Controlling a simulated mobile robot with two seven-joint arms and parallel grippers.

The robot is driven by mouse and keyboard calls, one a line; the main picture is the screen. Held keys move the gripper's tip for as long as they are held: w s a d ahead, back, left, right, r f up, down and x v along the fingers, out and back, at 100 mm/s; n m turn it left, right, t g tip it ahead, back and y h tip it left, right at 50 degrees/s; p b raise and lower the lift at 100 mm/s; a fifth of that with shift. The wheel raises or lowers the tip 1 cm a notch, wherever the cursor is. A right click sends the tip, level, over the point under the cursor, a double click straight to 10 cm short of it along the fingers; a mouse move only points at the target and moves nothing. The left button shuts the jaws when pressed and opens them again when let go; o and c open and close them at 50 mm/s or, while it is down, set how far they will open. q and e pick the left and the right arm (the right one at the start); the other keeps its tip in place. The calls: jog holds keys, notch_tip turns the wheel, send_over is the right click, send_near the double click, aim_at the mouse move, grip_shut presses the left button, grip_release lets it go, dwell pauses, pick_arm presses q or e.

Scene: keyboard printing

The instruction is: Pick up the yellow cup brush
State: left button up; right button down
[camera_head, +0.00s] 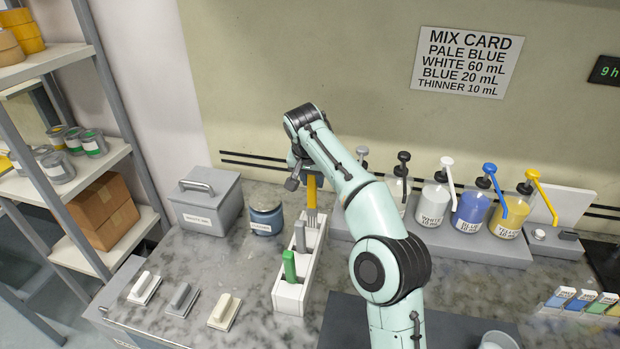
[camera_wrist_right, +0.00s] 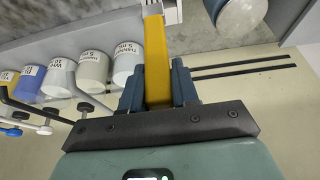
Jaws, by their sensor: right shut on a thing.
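The yellow cup brush (camera_head: 311,191) stands upright at the back end of a white slotted rack (camera_head: 293,291). Its pale lower part reaches the rear slot; I cannot tell whether it is still seated there. My right gripper (camera_head: 313,172) is shut on the upper part of its yellow handle. In the right wrist view, the yellow handle (camera_wrist_right: 156,60) runs between the two blue fingers of the right gripper (camera_wrist_right: 157,88). A grey-handled brush (camera_head: 299,236) and a green-handled brush (camera_head: 289,266) stand in the same rack. My left gripper is not in view.
A lidded grey box (camera_head: 207,202) and a blue jar (camera_head: 266,218) stand left of the rack. Pump bottles, including a white one (camera_head: 433,204), line the right. Several small handled blocks lie at front left. My right arm covers the counter right of the rack.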

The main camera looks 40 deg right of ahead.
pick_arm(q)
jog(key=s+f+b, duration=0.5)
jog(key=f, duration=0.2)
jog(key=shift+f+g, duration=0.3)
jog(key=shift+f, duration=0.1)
pick_arm(e)
jog(key=s+a, duration=0.7)
jog(key=s, duration=0.5)
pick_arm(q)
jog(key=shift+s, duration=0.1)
pick_arm(e)
jog(key=shift+a, duration=0.1)
jog(key=c, duration=1.7)
grip_release()
grip_shut()
